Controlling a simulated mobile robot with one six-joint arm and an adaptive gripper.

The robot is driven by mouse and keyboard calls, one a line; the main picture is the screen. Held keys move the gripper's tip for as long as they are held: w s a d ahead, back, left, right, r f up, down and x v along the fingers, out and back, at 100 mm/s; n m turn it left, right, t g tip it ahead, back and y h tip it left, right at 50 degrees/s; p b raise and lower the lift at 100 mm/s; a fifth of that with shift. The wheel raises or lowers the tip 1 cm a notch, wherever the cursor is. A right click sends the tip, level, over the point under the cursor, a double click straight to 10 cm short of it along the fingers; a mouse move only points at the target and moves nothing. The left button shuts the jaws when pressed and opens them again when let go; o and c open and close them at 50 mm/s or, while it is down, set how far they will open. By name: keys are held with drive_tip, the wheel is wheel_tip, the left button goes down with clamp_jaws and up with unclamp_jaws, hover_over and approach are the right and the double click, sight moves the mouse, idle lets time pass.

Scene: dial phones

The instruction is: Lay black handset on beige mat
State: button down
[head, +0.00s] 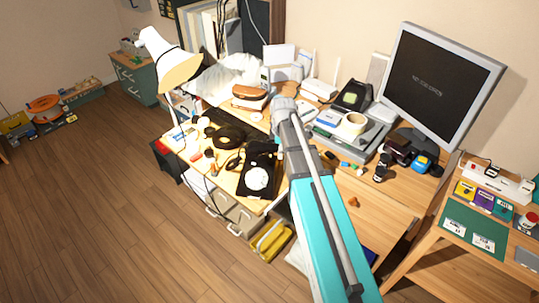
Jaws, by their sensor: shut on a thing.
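A black dial phone (248,188) with a pale round dial (257,178) sits near the front edge of the desk, left of my arm. I cannot make out the black handset for certain. I cannot pick out a beige mat from the pale, brightly lit desk top. My arm reaches up from the bottom edge across the desk, and its grey far end shows right of the phone and farther back. My gripper's fingers do not show, so what they hold is hidden.
A desk lamp (170,70) stands at the left. Small clutter and a black round item (228,136) surround the phone. A monitor (440,85), a tape roll (352,124) and devices crowd the right. Some bare desk (375,205) shows right of my arm.

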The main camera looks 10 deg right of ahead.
drive_tip(key=w+a+f+n+b, duration=0.2)
drive_tip(key=w+n, duration=0.1)
drive_tip(key=w+a+f+n+b, duration=0.2)
drive_tip(key=w+a+n, duration=0.1)
drive_tip(key=w+a+f+n+b, duration=0.2)
drive_tip(key=w+n, duration=0.1)
drive_tip(key=w, duration=0.1)
drive_tip(key=shift+w+a, duration=0.1)
drive_tip(key=shift+a, duration=0.2)
drive_tip(key=w+a+f+n+b, duration=0.5)
drive_tip(key=w+a+n, duration=0.3)
drive_tip(key=a+n, duration=0.1)
drive_tip(key=shift+a, duration=0.2)
drive_tip(key=shift+f, duration=0.2)
drive_tip(key=b, duration=0.6)
hover_over(234, 168)
wheel_tip(234, 168, down, 6)
drive_tip(key=shift+f+b, duration=1.85)
drive_tip(key=shift+b, duration=0.15)
drive_tip(key=shift+f, duration=0.15)
